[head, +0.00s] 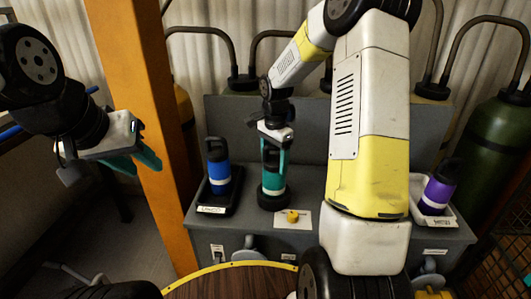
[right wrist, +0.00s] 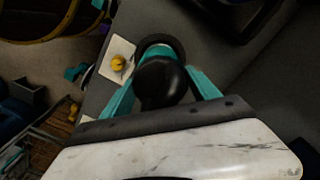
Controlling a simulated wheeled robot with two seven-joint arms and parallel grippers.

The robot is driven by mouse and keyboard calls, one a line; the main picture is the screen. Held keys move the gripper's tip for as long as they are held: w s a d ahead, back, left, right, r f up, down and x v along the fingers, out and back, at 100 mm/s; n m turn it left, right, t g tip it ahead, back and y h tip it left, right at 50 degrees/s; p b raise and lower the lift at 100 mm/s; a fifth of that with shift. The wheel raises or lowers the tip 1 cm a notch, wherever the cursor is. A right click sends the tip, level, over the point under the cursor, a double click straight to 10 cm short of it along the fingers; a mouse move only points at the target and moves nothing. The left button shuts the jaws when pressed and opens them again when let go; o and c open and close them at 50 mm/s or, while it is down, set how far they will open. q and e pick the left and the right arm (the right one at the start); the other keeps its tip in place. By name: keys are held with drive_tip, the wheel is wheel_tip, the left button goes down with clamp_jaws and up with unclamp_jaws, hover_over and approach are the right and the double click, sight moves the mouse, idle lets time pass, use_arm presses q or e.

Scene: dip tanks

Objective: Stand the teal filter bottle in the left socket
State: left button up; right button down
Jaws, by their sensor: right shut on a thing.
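The teal filter bottle (head: 272,181) stands upright on the grey bench, its foot inside a dark round ring (head: 271,199) that looks like a socket. I cannot tell whether it is fully seated. My right gripper (head: 272,165) comes from above and is shut on the bottle, one finger on each side. In the right wrist view, the bottle's black cap (right wrist: 160,82) lies between the teal fingers, with the dark ring (right wrist: 163,42) beyond it. Any second socket is hidden, perhaps behind my right arm. My left gripper (head: 142,166) is open and empty, left of the bench.
A blue bottle (head: 219,174) stands in a black tray (head: 213,209) at the bench's left. A purple bottle (head: 438,192) stands in a white tray (head: 420,213) at the right. A yellow object (head: 293,216) lies on a white card beside the ring. An orange post (head: 150,110) rises near my left gripper.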

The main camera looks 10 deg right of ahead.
drive_tip(key=shift+c, duration=0.9)
unclamp_jaws()
drive_tip(key=shift+f, duration=0.1)
wheel_tip(320, 180, up, 12)
drive_tip(key=shift+f, duration=0.1)
drive_tip(key=s+r+n+t, duration=0.3)
drive_tip(key=s+r+n, duration=0.3)
drive_tip(key=s+r, duration=0.45)
drive_tip(key=s+a+f+n+t+y, duration=0.2)
drive_tip(key=s+n, duration=0.4)
drive_tip(key=s, duration=0.7)
drive_tip(key=shift+s+n+t, duration=0.4)
drive_tip(key=shift+t, duration=0.2)
